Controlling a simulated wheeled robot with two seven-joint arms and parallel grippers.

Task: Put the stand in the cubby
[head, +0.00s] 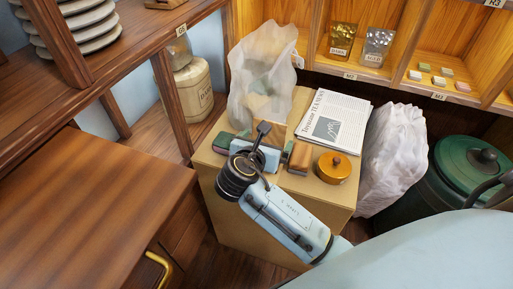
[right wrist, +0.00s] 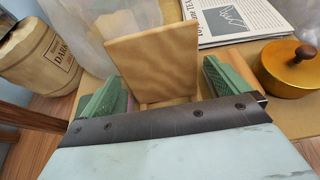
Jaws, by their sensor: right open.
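The stand (right wrist: 152,62) is a light wooden piece with a flat upright panel. In the right wrist view it is between the green fingers of my right gripper (right wrist: 162,80), which is open. I cannot tell whether either finger touches it. In the head view my right gripper (head: 262,145) is low over the top of a tan box, and the stand (head: 268,131) is mostly hidden behind it. Wooden cubbies (head: 398,78) with small labels line the back; which one the task means I cannot tell. My left gripper is not in view.
An orange lidded pot (head: 333,167) and a newspaper (head: 333,118) are on the tan box (head: 232,215). A clear plastic bag (head: 262,70) stands behind. A white bag (head: 393,150) and green bin (head: 470,165) are at right. Foil pouches (head: 342,42) occupy one cubby.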

